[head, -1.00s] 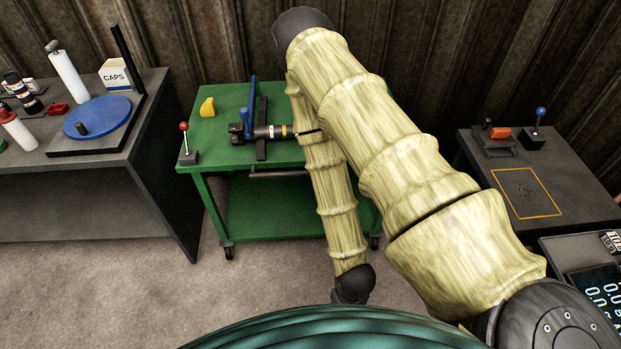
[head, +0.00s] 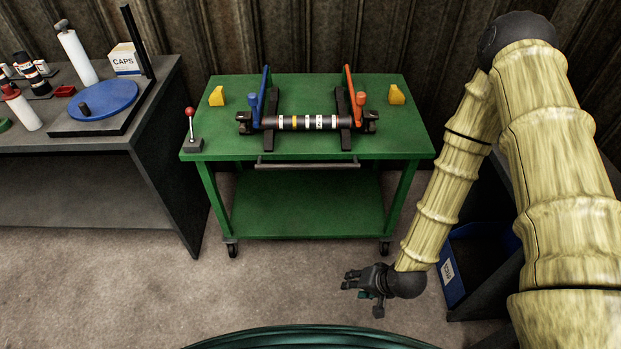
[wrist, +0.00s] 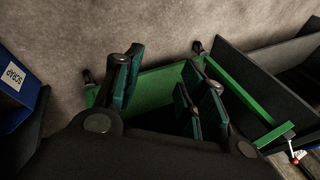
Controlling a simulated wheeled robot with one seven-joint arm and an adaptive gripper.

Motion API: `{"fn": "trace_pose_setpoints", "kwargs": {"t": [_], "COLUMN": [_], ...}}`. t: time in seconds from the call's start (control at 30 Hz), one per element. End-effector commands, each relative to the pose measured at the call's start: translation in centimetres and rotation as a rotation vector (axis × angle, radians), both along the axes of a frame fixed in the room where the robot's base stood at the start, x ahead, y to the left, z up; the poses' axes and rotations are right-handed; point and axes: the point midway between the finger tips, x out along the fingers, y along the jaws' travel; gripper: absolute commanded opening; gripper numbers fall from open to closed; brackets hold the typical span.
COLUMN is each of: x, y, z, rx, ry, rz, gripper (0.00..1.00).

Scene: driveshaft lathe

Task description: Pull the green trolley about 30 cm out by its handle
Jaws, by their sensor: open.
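The green trolley (head: 310,223) stands against the back wall in the head view, on black casters. Its dark bar handle (head: 307,165) runs along the front edge just below the top. A striped shaft (head: 306,122) lies across black supports on the trolley top, with a blue lever (head: 265,80) and an orange lever (head: 349,85). My gripper (head: 352,280) is low, in front of the trolley and right of its middle, clear of the handle. In the wrist view my gripper (wrist: 160,85) has its fingers spread and empty, with the trolley (wrist: 165,88) behind them. The handle is not distinguishable there.
A dark bench (head: 160,130) with a blue disc (head: 98,101) stands left of the trolley. A red-knobbed lever (head: 192,125) sits at the trolley top's left corner. A blue scrap bin (head: 453,277) is at the right. The floor before the trolley is clear.

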Motion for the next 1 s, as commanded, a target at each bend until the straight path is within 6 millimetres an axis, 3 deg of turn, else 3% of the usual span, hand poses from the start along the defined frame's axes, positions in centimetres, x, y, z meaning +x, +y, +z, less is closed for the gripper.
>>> {"fn": "trace_pose_setpoints", "kwargs": {"t": [0.03,0.17,0.37,0.5,0.7,1.0], "x": [2.7,8.8,17.5,22.6,27.0,28.9], "y": [1.0,3.4,5.7,6.3,6.2,6.6], "z": [-1.3,-0.6,2.2,5.4,9.6,11.6], "rx": [0.065,0.238,0.516,0.704,0.893,0.966], "ry": [-0.038,-0.119,-0.223,-0.278,-0.322,-0.333], "rz": [-0.043,-0.141,-0.259,-0.309,-0.335,-0.338], "gripper": [0.41,0.41,0.41,0.41,0.41,0.41]}}
